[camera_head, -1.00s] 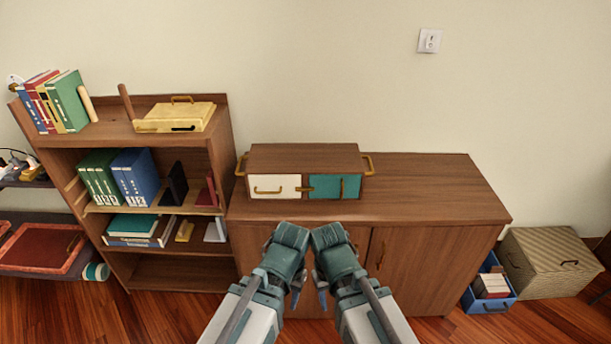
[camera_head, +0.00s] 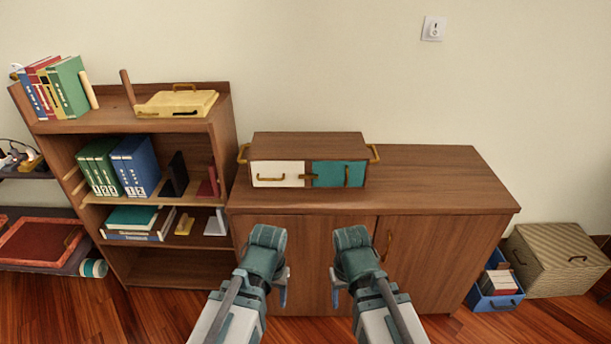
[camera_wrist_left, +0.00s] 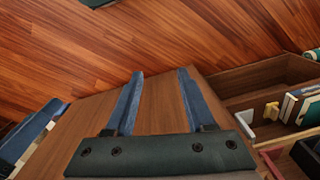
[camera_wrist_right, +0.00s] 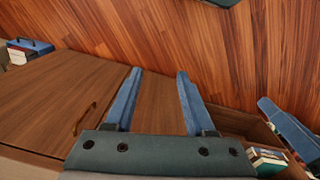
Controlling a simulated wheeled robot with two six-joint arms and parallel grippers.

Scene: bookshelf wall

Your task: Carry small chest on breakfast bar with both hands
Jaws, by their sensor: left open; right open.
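The small chest (camera_head: 308,147) is a brown wooden box with one white drawer front, one teal drawer front and a brass handle on each end. It sits on the left part of the wooden cabinet top (camera_head: 430,180). My left gripper (camera_head: 283,290) and right gripper (camera_head: 337,290) are in front of the cabinet, below and apart from the chest. Both are empty. In the left wrist view the left gripper's blue fingers (camera_wrist_left: 157,78) stand apart. In the right wrist view the right gripper's fingers (camera_wrist_right: 158,75) stand apart too. The chest is not in either wrist view.
A bookshelf (camera_head: 222,130) with books and a yellow case (camera_head: 177,104) adjoins the cabinet at the left. A blue bin (camera_head: 494,300) and a striped box (camera_head: 555,258) stand on the floor at the right. The cabinet top right of the chest is clear.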

